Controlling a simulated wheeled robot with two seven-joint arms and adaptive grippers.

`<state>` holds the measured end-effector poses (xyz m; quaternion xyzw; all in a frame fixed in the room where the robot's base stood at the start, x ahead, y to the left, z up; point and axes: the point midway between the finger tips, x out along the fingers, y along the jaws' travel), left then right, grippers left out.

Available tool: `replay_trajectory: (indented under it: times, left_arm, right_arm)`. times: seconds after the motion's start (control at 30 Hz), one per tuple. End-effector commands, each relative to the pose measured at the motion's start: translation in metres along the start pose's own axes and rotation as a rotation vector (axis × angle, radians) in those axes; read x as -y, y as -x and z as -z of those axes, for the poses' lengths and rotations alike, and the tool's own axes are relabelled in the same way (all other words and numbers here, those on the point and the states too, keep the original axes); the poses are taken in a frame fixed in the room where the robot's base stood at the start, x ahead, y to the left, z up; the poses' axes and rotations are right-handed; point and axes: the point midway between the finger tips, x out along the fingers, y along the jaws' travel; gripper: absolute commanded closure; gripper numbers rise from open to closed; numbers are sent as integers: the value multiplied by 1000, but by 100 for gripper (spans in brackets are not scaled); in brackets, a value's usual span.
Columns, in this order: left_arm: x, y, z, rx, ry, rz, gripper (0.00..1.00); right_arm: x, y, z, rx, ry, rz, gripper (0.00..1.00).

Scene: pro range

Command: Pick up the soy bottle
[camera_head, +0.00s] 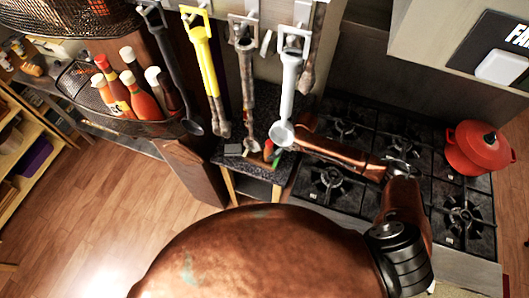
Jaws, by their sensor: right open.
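A dark bottle (169,91) stands at the right end of a black wire basket, beside red bottles; it may be the soy bottle, but its label cannot be read. My right arm reaches in from the lower right, bends above the stove and extends left. Its gripper end (301,133) is by the bowl of a hanging white ladle, well right of the basket and apart from the dark bottle. The fingers are small and partly hidden; the gripper is open. My left gripper is not in view.
Hanging utensils, including a yellow one (203,58) and the white ladle (289,79), lie between my gripper and the wire basket (102,121). A red pot (478,150) sits on the stove (330,183). Small coloured items (268,152) lie on the dark counter.

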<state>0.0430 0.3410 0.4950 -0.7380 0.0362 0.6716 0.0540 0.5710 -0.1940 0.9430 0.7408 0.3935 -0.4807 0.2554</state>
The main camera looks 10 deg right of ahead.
Motion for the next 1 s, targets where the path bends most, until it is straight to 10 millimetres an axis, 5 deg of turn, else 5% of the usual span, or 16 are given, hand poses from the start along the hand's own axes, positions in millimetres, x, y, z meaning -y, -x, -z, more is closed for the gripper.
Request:
replay_trajectory:
  times: [0.53, 0.87, 1.0]
  left_arm:
    - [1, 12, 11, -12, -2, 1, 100]
    - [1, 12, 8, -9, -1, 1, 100]
    - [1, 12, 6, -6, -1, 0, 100]
  right_arm:
    - [-4, -65, 0, -1, -1, 1, 44]
    - [-4, -72, 0, -1, 0, 0, 44]
    - [-4, -72, 0, -1, 0, 0, 54]
